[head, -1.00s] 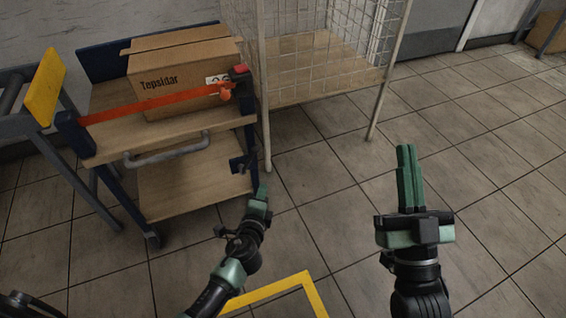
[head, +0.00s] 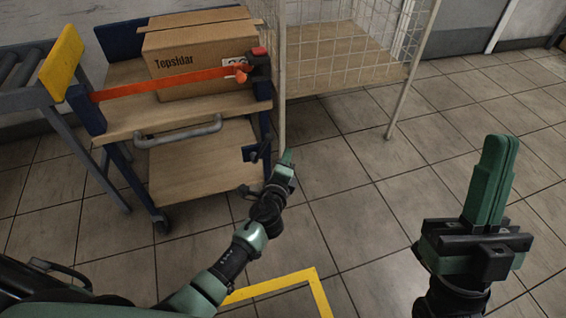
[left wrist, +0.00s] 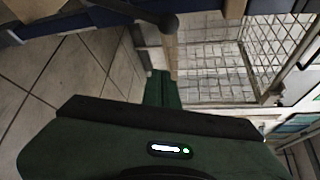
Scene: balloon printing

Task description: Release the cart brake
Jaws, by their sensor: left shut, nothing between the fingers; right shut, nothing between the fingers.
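The cart (head: 200,125) stands at the left, with navy posts, wooden shelves and a grey handle (head: 178,133). A dark lever-like part (head: 252,153), which looks like the brake, sticks out at its right front post. In the left wrist view a dark bar with a rounded end (left wrist: 166,21) shows just beyond my fingertips. My left gripper (head: 287,158) is shut and empty, just right of and slightly below that part; I cannot tell whether they touch. My right gripper (head: 500,145) is shut and empty, held over open floor at the right.
A cardboard box (head: 200,55) sits on the cart's top shelf behind an orange strap (head: 165,80) with a red-topped buckle. A wire cage (head: 350,50) stands close to the cart's right. A roller conveyor (head: 25,75) is at the left. Yellow tape (head: 318,290) marks the clear tiled floor.

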